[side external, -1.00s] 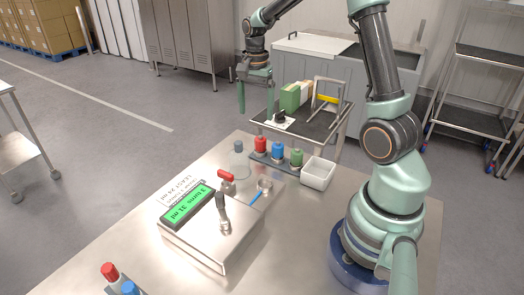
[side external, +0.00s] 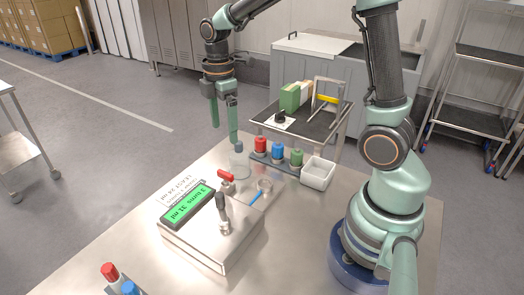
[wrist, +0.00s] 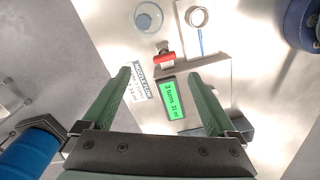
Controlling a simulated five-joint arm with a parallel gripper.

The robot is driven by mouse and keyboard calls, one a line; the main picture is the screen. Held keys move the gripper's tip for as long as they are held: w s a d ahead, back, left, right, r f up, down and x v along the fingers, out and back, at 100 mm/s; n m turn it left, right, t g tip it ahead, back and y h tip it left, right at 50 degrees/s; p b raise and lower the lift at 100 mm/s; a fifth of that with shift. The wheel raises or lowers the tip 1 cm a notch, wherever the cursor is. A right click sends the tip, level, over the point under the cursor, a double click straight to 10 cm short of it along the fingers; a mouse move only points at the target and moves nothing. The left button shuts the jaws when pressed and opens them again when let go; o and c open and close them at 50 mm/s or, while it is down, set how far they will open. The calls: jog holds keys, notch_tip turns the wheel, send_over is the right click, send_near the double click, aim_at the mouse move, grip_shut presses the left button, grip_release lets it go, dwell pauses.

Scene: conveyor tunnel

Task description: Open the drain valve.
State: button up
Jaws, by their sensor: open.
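A small valve with a red handle (side external: 226,176) stands at the back of a metal box (side external: 208,244) on the table. In the wrist view the red handle (wrist: 165,58) lies crosswise, just ahead of my fingertips. The box has a green display (side external: 188,206) reading "3 turns 31 ml". A black-gripped crank (side external: 221,203) stands on the box's top. My gripper (side external: 225,132) is open and empty, pointing down above the table's back left edge. In the wrist view my gripper (wrist: 160,74) shows its two fingers wide apart, with the display between them. It touches nothing.
A clear flask (side external: 239,162) stands behind the valve. A metal ring (side external: 265,184) and a blue strip (side external: 257,196) are right of it. Red, blue and green capped bottles (side external: 278,152) and a white bin (side external: 318,174) are at the back right. A printed label (side external: 174,192) lies beside the display.

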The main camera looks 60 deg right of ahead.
aim_at(225, 172)
jog(key=f+n, duration=0.1)
jog(key=f, duration=0.3)
jog(key=a+f+n, duration=0.1)
jog(key=f+n, duration=0.1)
jog(key=f, duration=0.2)
jog(key=a+f+n, duration=0.1)
jog(key=f, duration=0.3)
jog(key=shift+s, duration=0.25)
jog(key=shift+c, duration=0.3)
jog(key=c, duration=1.3)
